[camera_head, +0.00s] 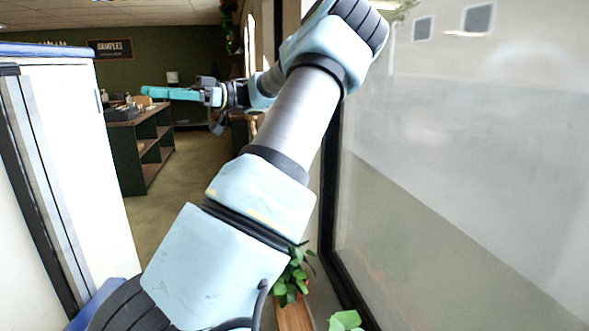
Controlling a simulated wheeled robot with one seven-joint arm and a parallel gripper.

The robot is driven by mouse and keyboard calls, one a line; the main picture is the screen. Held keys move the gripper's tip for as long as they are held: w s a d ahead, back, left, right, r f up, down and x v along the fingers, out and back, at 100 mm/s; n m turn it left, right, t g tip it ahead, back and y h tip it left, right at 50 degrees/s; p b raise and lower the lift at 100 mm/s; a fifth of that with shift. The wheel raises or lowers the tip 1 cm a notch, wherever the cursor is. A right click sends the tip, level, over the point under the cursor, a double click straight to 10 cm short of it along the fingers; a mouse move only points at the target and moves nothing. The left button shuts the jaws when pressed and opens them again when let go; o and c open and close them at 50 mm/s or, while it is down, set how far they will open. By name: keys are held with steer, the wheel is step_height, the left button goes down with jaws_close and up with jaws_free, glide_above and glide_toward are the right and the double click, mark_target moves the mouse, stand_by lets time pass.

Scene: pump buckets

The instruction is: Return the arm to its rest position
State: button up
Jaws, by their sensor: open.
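My arm (307,113) rises from the bottom left of the head view toward the top right, then bends back toward the middle. My gripper (168,93) is at the far end of it, left of the picture's middle, pointing left. Its light blue fingers are seen from the side and are open. Nothing shows between them. The gripper is in the air in front of the dark green back wall.
A white cabinet (75,140) stands close on the left. A large window (470,160) in a dark frame runs along the right. A plant (294,275) sits low between arm and window. Dark shelves (145,150) stand farther back, with open floor (168,208) before them.

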steer(key=w+a+f+m+t+y+b, duration=0.1)
steer(key=w+a+f+m+t, duration=0.4)
steer(key=t, duration=0.3)
steer(key=w+a+f+m+t+y+b, duration=0.1)
steer(key=w+a+f+m+t, duration=0.1)
steer(key=w+f+m+t, duration=0.45)
steer(key=w+d+f+m+t+h, duration=0.4)
steer(key=d+f+m+t+h, duration=0.4)
steer(key=d+h, duration=0.25)
steer(key=s+d+f+m+g+h+b, duration=0.1)
steer(key=s+d+f+m+g+h, duration=0.15)
steer(key=s+d+f, duration=0.35)
steer(key=s+d+f+m+g+h, duration=0.1)
steer(key=s+d+f+h, duration=0.25)
steer(key=d, duration=0.45)
steer(key=s+d+f+m+g, duration=0.1)
steer(key=s+m+g, duration=0.1)
steer(key=s, duration=0.6)
steer(key=s+d+f+m+g+b, duration=0.1)
steer(key=s+d+f+m+g, duration=0.1)
steer(key=s, duration=0.6)
steer(key=shift+s+d+f+g+h, duration=0.25)
steer(key=shift+s+f+g+h, duration=0.05)
steer(key=shift+g+h, duration=0.2)
